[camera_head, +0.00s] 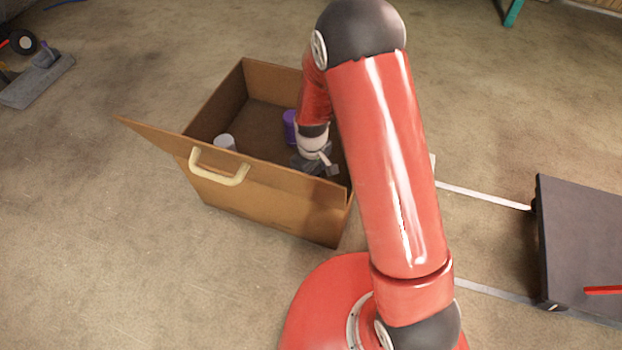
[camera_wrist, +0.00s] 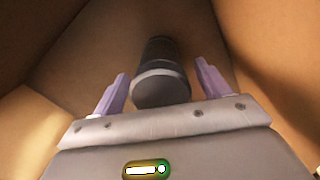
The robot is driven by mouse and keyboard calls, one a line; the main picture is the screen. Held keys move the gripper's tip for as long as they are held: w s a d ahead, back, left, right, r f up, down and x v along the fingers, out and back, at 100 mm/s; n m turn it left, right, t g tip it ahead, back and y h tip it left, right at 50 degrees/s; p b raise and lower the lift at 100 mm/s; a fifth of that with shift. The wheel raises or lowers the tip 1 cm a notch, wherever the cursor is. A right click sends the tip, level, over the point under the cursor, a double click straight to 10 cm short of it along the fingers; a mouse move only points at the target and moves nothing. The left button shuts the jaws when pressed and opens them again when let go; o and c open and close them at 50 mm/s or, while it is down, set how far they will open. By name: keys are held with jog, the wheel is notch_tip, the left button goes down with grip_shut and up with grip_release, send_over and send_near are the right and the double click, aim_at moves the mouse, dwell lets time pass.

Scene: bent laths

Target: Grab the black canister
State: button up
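The black canister (camera_wrist: 160,82) shows in the wrist view, dark with a grey rim at its near end. It lies between the two spread fingers of my gripper (camera_wrist: 158,88), with a visible gap on each side. My gripper also shows in the head view (camera_head: 318,165), reaching down inside a brown box (camera_head: 222,92). It is open and holds nothing. In the head view the canister cannot be made out behind my arm and gripper.
A purple canister (camera_head: 290,127) and a white canister (camera_head: 225,142) stand in the box. The box has a raised flap and a pale handle (camera_head: 218,168) on its near wall. A dark panel (camera_head: 580,245) is at the right.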

jog(key=c, duration=0.9)
jog(key=shift+c, duration=0.9)
jog(key=shift+r, duration=0.15)
